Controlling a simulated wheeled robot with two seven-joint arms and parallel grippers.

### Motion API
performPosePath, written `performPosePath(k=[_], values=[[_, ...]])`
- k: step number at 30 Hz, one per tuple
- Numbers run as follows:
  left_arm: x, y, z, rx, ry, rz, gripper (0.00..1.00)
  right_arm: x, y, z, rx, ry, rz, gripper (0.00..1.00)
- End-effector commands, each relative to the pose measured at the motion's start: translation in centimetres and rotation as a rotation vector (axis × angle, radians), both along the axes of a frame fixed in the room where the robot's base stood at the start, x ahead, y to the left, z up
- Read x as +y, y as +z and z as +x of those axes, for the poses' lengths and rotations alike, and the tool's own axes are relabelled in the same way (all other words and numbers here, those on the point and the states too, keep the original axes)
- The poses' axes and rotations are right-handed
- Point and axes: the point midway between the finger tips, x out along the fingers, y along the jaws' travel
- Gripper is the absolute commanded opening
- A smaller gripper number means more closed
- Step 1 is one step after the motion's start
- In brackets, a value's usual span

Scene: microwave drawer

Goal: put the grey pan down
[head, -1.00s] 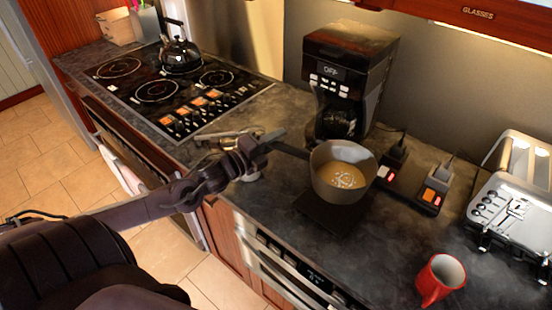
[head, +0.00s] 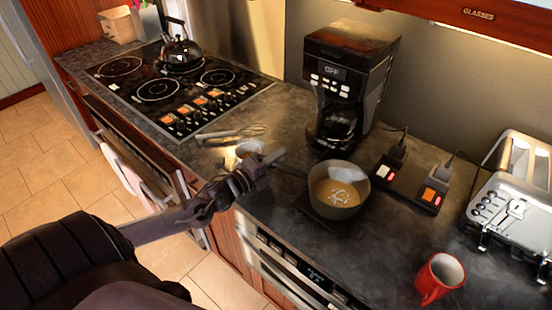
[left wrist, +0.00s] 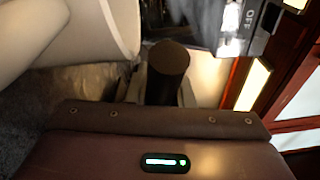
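The grey pan (head: 350,207) holds a tan liquid with pale bits. It is level over a dark square mat (head: 304,204) on the counter, and I cannot tell whether its base touches the mat. My left gripper (head: 268,163) is shut on the pan's dark handle, left of the bowl. In the left wrist view, the round handle end (left wrist: 168,62) sits between the fingers, and the pale pan wall (left wrist: 85,30) fills the upper left. My right gripper is not in view.
A coffee maker (head: 350,80) stands behind the pan. A black base with plugs and lit switches (head: 411,187) is just right of it. A red mug (head: 438,281) and toaster (head: 508,205) are farther right. A whisk (head: 232,132) lies left, near the stove (head: 170,88).

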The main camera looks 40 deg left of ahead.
Motion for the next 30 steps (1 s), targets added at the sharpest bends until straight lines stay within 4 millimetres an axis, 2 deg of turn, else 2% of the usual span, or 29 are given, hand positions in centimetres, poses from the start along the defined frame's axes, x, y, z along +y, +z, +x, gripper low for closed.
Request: performPosePath(k=[1, 5, 17, 30], values=[[0.0, -0.1, 0.0, 0.001, 0.0, 0.0, 0.26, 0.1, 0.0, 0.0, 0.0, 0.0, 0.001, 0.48], [0.0, 0.0, 0.0, 0.001, 0.0, 0.0, 0.42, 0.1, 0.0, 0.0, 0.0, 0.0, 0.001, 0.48], [0.1, 0.1, -0.4, 0.002, -0.001, 0.001, 0.42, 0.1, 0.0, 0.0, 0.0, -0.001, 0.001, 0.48], [1.6, -0.3, -6.7, 0.007, -0.001, 0.002, 0.42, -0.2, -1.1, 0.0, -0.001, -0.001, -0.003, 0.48]])
